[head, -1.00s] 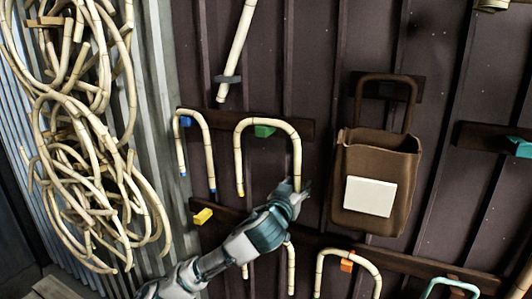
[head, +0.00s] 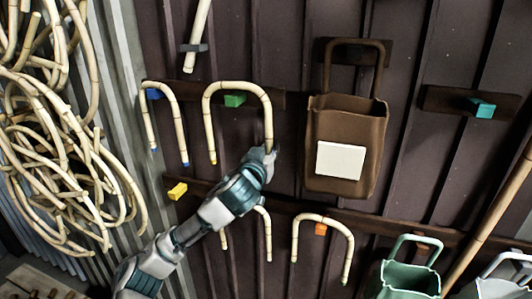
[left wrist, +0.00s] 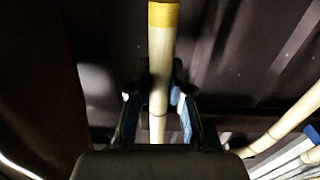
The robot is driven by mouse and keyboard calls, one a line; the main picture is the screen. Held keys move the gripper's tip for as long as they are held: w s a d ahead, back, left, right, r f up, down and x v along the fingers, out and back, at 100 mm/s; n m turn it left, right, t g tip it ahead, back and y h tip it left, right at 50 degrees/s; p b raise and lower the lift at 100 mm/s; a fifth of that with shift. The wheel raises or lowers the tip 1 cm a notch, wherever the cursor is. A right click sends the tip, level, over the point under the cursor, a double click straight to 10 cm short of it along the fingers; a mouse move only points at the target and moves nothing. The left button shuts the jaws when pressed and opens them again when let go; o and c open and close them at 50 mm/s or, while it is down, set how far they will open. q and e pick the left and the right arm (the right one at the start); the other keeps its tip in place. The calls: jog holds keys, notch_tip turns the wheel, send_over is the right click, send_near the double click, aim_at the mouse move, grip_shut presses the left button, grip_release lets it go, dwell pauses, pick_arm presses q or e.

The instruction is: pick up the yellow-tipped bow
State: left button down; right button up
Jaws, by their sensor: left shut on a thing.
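The yellow-tipped bow (head: 238,87) is a pale, jointed cane bent into an upside-down U. It hangs at a green peg (head: 235,100) on the wall, and its yellow left tip shows in the head view. My left gripper (head: 264,158) is at the lower end of its right leg. In the left wrist view, a cane leg of the bow (left wrist: 161,60) with a yellow tip runs between the fingers (left wrist: 160,98), which are shut on it. The fingers hide the leg's lower end in the head view. My right gripper is out of view.
A blue-tipped bow (head: 160,86) hangs close at the left, above a yellow peg (head: 177,191). A brown bag (head: 345,125) hangs close at the right. Another bow (head: 324,220) hangs at an orange peg (head: 320,229) below. Coiled cane (head: 60,140) fills the far left.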

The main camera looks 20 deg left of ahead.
pick_arm(q)
jog(key=shift+s+d+r+b, duration=0.1)
jog(key=shift+r+b, duration=0.05)
jog(key=shift+r, duration=0.4)
jog(key=shift+s+r+b, duration=0.1)
jog(key=shift+r+b, duration=0.05)
jog(key=shift+r, duration=0.35)
jog(key=s+d+r+b, duration=0.1)
jog(key=s+b, duration=0.3)
jog(key=s, duration=1.1)
jog(key=shift+s+r, duration=0.25)
jog(key=shift+s, duration=0.05)
jog(key=shift+d, duration=0.1)
